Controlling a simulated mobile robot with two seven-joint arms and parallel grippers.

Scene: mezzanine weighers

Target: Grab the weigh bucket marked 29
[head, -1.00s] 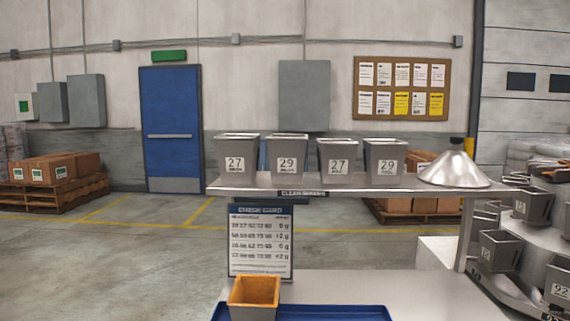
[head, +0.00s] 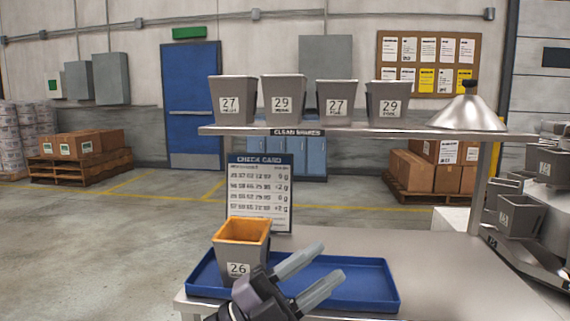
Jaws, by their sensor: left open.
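Two weigh buckets marked 29 stand upright on the metal shelf (head: 400,132). One grey 29 bucket (head: 284,88) is second from the left, and the other 29 bucket (head: 388,90) is at the right end of the row. Small print under each number is too small to read. My left gripper (head: 328,268) is open and empty, low in the view, over the blue tray (head: 375,300) and well below the shelf. It is apart from both 29 buckets. My right gripper is not in view.
Buckets marked 27 (head: 231,88) and 27 (head: 337,86) stand beside the 29s. A metal cone (head: 466,112) is at the shelf's right. A bucket marked 26 (head: 236,268) with an orange inside stands in the tray. A check card (head: 259,190) stands behind. Bare table (head: 430,265) lies right.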

